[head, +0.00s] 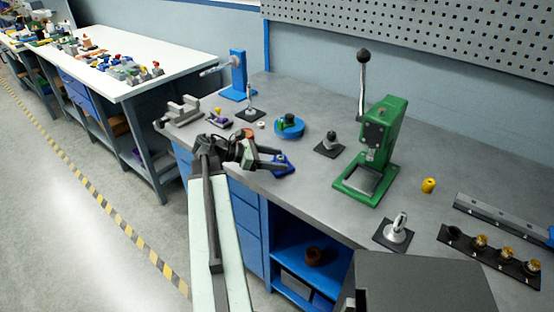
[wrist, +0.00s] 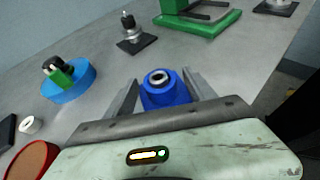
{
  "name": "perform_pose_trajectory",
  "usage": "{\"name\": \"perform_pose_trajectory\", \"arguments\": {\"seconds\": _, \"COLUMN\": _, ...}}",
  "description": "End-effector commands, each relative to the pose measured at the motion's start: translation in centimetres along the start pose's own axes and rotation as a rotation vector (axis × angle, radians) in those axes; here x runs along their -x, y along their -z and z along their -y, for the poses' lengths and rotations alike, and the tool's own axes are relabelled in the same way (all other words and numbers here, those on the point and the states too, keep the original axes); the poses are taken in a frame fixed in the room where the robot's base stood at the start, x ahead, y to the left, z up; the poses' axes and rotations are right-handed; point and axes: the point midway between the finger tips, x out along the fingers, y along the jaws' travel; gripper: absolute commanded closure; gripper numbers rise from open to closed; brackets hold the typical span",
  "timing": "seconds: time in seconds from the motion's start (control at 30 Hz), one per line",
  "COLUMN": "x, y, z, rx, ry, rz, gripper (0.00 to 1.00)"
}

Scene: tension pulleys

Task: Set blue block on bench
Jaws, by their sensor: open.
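The blue block (head: 284,165) is at the front edge of the grey bench (head: 315,205), left of the green press. It also shows in the wrist view (wrist: 166,97), with a round metal-rimmed hole in its top. My gripper (head: 277,161) is open, with one finger on each side of the block. In the wrist view a gap shows between the block and the left finger; the right finger is close to it, and I cannot tell if they touch. The block's underside is hidden, but it appears to rest on the bench.
A green lever press (head: 373,150) stands right of my gripper. Behind are a round blue tray (head: 289,130) and a black-based fixture (head: 329,145). A red round piece (wrist: 32,160) lies at left. Bare bench lies between block and press.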

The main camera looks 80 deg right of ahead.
Motion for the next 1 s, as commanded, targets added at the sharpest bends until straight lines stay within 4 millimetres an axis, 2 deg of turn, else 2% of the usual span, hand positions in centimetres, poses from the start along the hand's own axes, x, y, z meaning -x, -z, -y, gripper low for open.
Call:
{"name": "perform_pose_trajectory", "arguments": {"seconds": 0.1, "x": 0.2, "y": -0.6, "z": 0.0, "rx": 0.000, "ry": 0.000, "rz": 0.000, "gripper": 0.36}}
{"name": "perform_pose_trajectory", "arguments": {"seconds": 0.17, "x": 1.0, "y": -0.5, "z": -0.1, "rx": 0.001, "ry": -0.002, "rz": 0.000, "gripper": 0.36}}
{"name": "perform_pose_trajectory", "arguments": {"seconds": 0.4, "x": 7.0, "y": -0.8, "z": -0.1, "rx": 0.002, "ry": -0.003, "rz": 0.000, "gripper": 0.36}}
{"name": "perform_pose_trajectory", "arguments": {"seconds": 0.6, "x": 10.8, "y": -0.6, "z": -0.1, "rx": 0.000, "ry": -0.001, "rz": 0.000, "gripper": 0.36}}
{"name": "perform_pose_trajectory", "arguments": {"seconds": 0.73, "x": 11.9, "y": -0.4, "z": 0.0, "rx": 0.000, "ry": 0.000, "rz": 0.000, "gripper": 0.36}}
{"name": "perform_pose_trajectory", "arguments": {"seconds": 1.0, "x": 12.0, "y": -0.3, "z": 0.0, "rx": -0.001, "ry": 0.002, "rz": 0.000, "gripper": 0.36}}
